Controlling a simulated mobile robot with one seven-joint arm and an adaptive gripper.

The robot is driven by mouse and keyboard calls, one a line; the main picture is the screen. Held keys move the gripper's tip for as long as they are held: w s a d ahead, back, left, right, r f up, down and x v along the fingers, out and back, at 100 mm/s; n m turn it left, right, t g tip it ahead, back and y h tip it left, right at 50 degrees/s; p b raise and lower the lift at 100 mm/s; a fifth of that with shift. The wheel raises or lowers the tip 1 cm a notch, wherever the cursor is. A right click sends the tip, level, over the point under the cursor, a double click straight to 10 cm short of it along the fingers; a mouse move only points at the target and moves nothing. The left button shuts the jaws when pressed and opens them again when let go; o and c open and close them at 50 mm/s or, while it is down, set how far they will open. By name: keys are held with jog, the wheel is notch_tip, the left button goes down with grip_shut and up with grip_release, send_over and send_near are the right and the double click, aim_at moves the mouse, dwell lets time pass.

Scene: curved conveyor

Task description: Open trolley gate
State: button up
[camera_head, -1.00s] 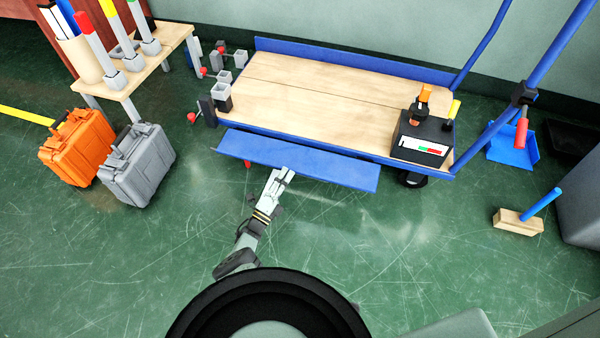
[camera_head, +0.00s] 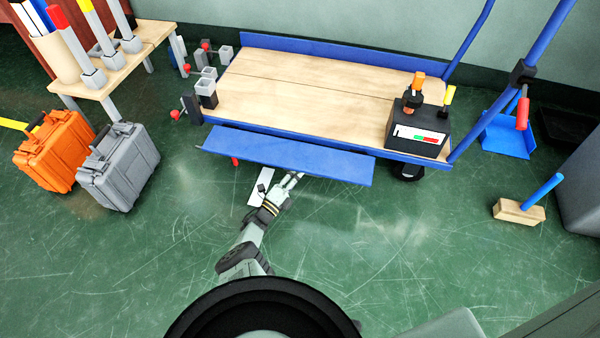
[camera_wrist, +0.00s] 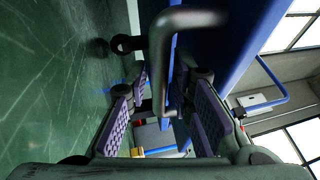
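The trolley (camera_head: 310,93) has a wooden deck and blue edges. Its blue gate (camera_head: 285,155) is a long panel along the near side, sloping outward and down from the deck edge. A bent grey metal handle (camera_wrist: 160,45) beside the blue gate panel (camera_wrist: 250,35) runs down between the fingers. I cannot tell whether the pads touch it. The head view does not show the handle clearly.
A black device (camera_head: 418,132) stands on the deck's right end. Orange (camera_head: 52,153) and grey (camera_head: 120,165) cases stand on the floor at left, by a small wooden table (camera_head: 115,70). A wooden block with a blue handle (camera_head: 520,212) lies right. The green floor before the trolley is clear.

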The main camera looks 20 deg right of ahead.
jog(key=shift+w+d+r, duration=0.15)
jog(key=shift+w+d, duration=0.15)
jog(key=shift+d, duration=0.15)
grip_shut()
dwell(0.5)
